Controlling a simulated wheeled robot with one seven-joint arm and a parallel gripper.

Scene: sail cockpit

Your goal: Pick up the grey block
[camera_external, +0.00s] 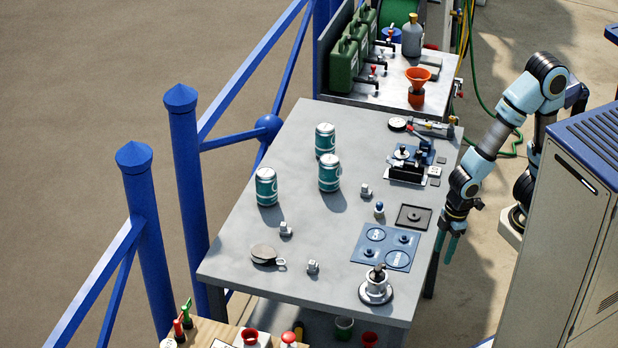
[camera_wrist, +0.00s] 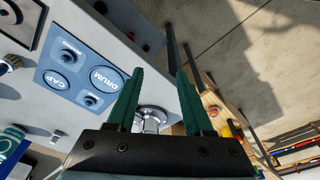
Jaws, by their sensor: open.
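Several small grey pieces lie on the grey table (camera_external: 330,120), and I cannot tell for sure which is the grey block. Small silver-grey blocks with knobs stand at mid-table (camera_external: 366,190), left of the front (camera_external: 286,229) and near the front (camera_external: 313,267). Small flat grey squares (camera_external: 435,171) lie by the right edge, beside a blue and black fixture (camera_external: 408,168). My gripper (camera_external: 443,254) hangs pointing down just off the table's right edge. In the wrist view my gripper (camera_wrist: 160,72) has its green fingers apart, with nothing held between them.
Three teal cans (camera_external: 329,172) stand at the left and middle. A blue mat (camera_external: 386,247) with round marks, a dark square tray (camera_external: 413,217) and a round silver stand (camera_external: 375,288) are near my gripper. A grey cabinet (camera_external: 560,220) stands at the right.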

